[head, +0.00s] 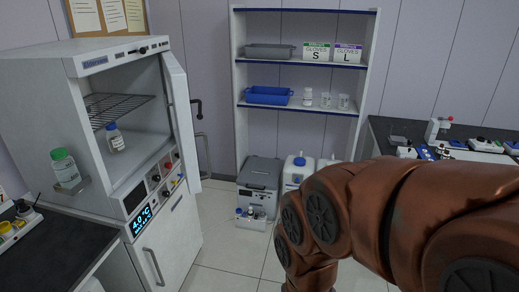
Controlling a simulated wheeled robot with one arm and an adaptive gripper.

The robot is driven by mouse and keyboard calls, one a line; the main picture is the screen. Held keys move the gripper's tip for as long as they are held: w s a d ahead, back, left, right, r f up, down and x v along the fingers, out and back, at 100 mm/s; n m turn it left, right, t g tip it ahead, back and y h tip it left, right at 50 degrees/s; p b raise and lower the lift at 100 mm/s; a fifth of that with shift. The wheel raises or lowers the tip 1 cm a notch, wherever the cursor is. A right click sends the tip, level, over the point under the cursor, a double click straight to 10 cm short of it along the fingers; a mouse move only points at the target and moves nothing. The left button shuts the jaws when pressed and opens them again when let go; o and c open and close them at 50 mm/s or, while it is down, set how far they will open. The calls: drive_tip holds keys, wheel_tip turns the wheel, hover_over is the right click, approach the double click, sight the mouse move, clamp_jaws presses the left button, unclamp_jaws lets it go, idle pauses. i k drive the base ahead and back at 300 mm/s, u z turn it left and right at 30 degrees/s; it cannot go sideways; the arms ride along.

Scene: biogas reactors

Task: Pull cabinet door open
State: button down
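A white cabinet unit (24,95) stands at the left. Its upper door (183,120) stands open, swung out to the right and seen nearly edge-on. The upper compartment shows a wire shelf (115,108) and a small bottle with a blue cap (116,140). Below the control panel with a lit 4.0 °C display (142,220), a lower door (180,235) is closed, with a vertical bar handle (153,267) near its left edge. My brown arm fills the lower right, apart from the cabinet in the picture. My gripper is out of view.
A green-capped bottle (65,168) sits on a ledge at the cabinet's left. A dark counter (48,238) borders the cabinet. A shelf rack (240,70) and a grey box (259,177) stand behind. Tiled floor (225,245) is clear between cabinet and arm.

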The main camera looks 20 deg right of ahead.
sight(176, 83)
drive_tip(key=z, duration=0.35)
drive_tip(key=i, duration=0.85)
drive_tip(key=u, duration=2.6)
